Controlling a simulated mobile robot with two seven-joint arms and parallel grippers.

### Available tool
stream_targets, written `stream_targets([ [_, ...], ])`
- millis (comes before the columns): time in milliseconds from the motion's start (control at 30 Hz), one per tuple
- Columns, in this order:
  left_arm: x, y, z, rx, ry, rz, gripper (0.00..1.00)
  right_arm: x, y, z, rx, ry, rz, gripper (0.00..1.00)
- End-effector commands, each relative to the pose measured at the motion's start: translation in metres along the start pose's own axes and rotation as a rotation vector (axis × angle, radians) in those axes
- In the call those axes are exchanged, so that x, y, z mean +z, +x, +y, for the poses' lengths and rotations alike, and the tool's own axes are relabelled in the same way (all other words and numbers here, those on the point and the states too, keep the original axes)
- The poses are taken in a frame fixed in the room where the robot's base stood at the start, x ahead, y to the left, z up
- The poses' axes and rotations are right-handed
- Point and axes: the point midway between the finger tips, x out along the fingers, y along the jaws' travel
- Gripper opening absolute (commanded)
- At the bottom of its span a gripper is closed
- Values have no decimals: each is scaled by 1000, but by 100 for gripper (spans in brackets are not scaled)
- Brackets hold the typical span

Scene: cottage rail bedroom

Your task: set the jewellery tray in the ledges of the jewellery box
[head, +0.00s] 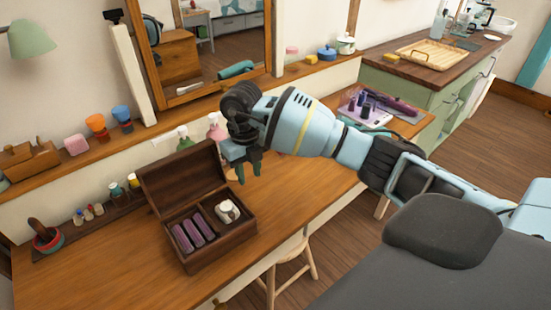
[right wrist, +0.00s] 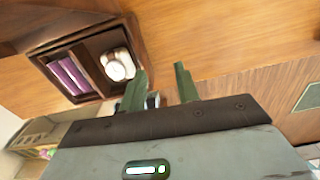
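The dark wooden jewellery box (head: 218,255) stands on the desk with its lid (head: 182,178) open and leaning back. Inside it, a divided insert shows purple rolls (head: 193,231) on one side and a white rounded item (head: 228,211) on the other. I cannot tell whether this insert is the jewellery tray or the box's own floor; ledges are not distinct. My right gripper (head: 248,169) is above the desk, right of the lid and behind the box. In the right wrist view its fingers (right wrist: 162,88) are apart, with nothing clearly held. My left gripper is out of view.
Small bottles stand on a dark strip (head: 95,222) left of the box. Pump bottles (head: 184,140) are behind the lid. A tray of purple items (head: 368,110) lies at right. The desk front (head: 110,275) is clear.

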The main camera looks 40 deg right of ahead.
Motion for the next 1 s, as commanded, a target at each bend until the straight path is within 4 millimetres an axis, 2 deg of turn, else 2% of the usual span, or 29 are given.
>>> stream_targets([
  [33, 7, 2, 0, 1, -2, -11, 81, 0, 4, -9, -1, 3, 2, 32],
  [300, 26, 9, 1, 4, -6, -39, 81, 2, 4, -48, -1, 0, -8, 32],
  [500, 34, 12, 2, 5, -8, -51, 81, 2, 1, -68, -1, -4, -15, 32],
  [700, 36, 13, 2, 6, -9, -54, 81, 2, -2, -75, -1, -6, -20, 32],
  [1000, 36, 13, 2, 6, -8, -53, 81, 2, -2, -76, 0, -6, -21, 32],
])
